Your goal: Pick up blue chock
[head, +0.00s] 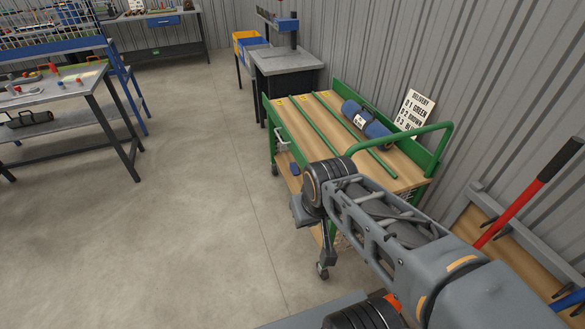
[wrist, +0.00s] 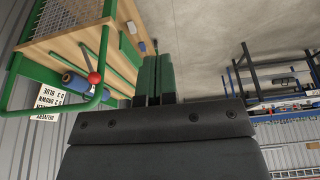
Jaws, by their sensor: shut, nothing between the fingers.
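A small dark blue piece (head: 294,169) shows at the left side of the green cart, just beyond my arm's wrist. It may be the blue chock, but it is too small to tell. My gripper (head: 327,256) hangs beside the cart's near left side, in front of that piece. In the wrist view my gripper (wrist: 155,62) has its two dark green fingers close together, with nothing seen between them.
The green cart (head: 345,151) has a wooden top with green rails and a blue roll (head: 366,120). A delivery sign (head: 413,109) stands behind it. A grey workbench (head: 55,92) is at the left. The concrete floor (head: 190,220) between is clear.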

